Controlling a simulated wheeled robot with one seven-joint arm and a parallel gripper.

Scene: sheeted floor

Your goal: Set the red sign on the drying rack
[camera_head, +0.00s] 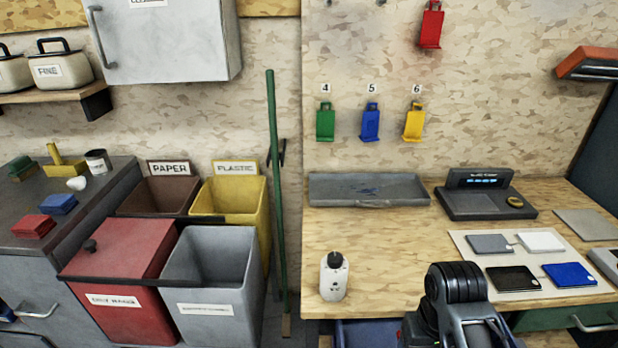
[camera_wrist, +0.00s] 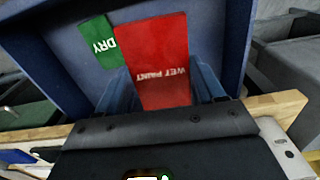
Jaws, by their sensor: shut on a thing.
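The red sign (camera_wrist: 152,48), lettered "WET PAINT", is in the wrist view and reads upside down there. My gripper (camera_wrist: 158,82) is shut on it, with a blue-grey finger at each side of its near part. A green sign (camera_wrist: 102,42) marked "DRY" lies just left of the red one, partly behind it. Both show against a blue, walled box-like thing (camera_wrist: 225,22). I cannot tell if the red sign touches it. I cannot make out a drying rack for certain. In the head view my gripper and the red sign are not visible.
The workbench (camera_head: 390,255) holds a grey tray (camera_head: 335,190), a dark console (camera_head: 478,205), a white bottle (camera_head: 333,280) and a pale board (camera_head: 490,290) with flat pads. A blue thing (camera_head: 375,333) shows below its front edge. Bins (camera_head: 225,262) stand left.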

